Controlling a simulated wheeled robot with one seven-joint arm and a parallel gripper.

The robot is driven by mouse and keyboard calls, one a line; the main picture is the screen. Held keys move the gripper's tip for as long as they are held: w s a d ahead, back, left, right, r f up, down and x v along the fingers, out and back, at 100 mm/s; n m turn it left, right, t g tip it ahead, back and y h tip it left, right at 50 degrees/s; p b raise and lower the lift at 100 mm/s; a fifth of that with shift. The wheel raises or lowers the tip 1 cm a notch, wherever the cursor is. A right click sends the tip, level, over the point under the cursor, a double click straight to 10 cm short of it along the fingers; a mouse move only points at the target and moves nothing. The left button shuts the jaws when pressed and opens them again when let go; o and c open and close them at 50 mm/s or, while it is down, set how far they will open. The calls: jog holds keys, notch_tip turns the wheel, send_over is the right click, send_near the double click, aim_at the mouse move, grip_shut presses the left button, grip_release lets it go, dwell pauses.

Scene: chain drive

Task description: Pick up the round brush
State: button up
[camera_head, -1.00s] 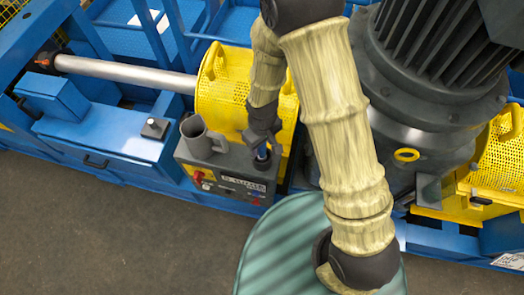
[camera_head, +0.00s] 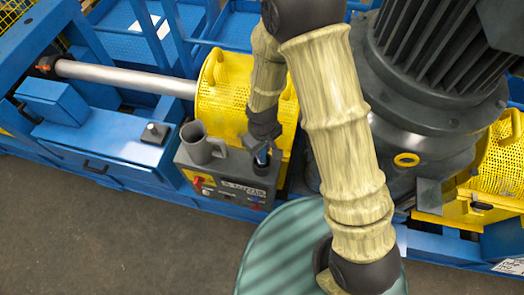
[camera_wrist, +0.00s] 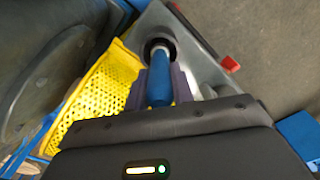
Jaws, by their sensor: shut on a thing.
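The round brush, with a blue handle (camera_wrist: 160,84), lies between the two grey-purple fingers of my gripper (camera_wrist: 160,88) in the wrist view. My gripper is shut on the handle. The far end of the brush meets a dark round opening (camera_wrist: 157,42) on the grey control box; its bristles cannot be made out. In the head view my gripper (camera_head: 262,152) is over the right part of the control box (camera_head: 228,184), and only a small bit of the brush shows below it. I cannot tell whether the brush is clear of the opening.
A grey mug (camera_head: 201,145) stands on the box, left of my gripper. A yellow perforated guard (camera_head: 222,95) is close behind. A large dark motor (camera_head: 425,80) stands to the right. The box's front has a red switch (camera_head: 197,182). Open floor (camera_head: 90,230) lies in front.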

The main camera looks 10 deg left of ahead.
notch_tip(320, 180, up, 10)
jog(key=shift+f+b, duration=0.1)
jog(key=shift+b, duration=0.8)
jog(key=shift+w, duration=0.15)
